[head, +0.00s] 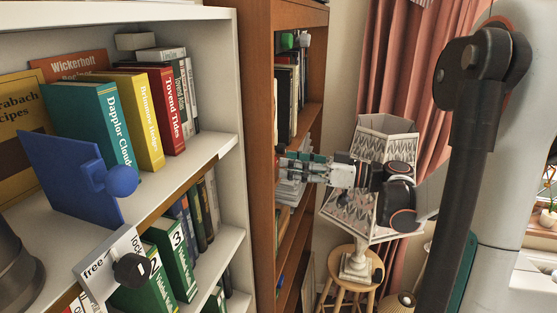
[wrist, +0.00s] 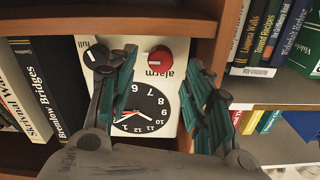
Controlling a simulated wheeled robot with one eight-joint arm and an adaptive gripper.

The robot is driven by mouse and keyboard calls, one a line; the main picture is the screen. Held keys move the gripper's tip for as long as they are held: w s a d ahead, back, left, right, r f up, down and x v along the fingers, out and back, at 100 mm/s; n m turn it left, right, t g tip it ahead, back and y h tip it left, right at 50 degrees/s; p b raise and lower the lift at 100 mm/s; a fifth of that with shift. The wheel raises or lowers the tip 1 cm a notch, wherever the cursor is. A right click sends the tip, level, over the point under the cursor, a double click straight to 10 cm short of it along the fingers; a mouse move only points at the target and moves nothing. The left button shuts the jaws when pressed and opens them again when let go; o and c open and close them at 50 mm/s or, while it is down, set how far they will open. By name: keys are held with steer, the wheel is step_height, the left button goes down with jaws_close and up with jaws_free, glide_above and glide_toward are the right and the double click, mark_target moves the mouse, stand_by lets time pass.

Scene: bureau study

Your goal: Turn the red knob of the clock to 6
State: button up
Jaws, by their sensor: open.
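The clock (wrist: 152,137) is a white panel with a black dial, and it appears upside down in the wrist view. Its red knob (wrist: 158,60) carries a light mark and sits by the word "alarm". A black knob (wrist: 96,56) sits to its left by the word "full". My gripper (wrist: 161,66) is open, with one finger on each side of the red knob. I cannot tell whether the fingers touch it. In the head view my gripper (head: 291,165) reaches left to the brown bookcase, and I cannot make out the clock there.
The brown bookcase (head: 255,110) has a shelf board (wrist: 110,20) just above the clock in the wrist view. Books (wrist: 48,85) stand close to its left. In the head view, a white shelf (head: 185,168) stands left and a lamp (head: 360,215) on a stool stands beside my arm.

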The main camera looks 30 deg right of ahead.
mark_target(276, 162)
steer(key=shift+x, duration=2)
steer(key=shift+c, duration=0.2)
steer(key=c, duration=1)
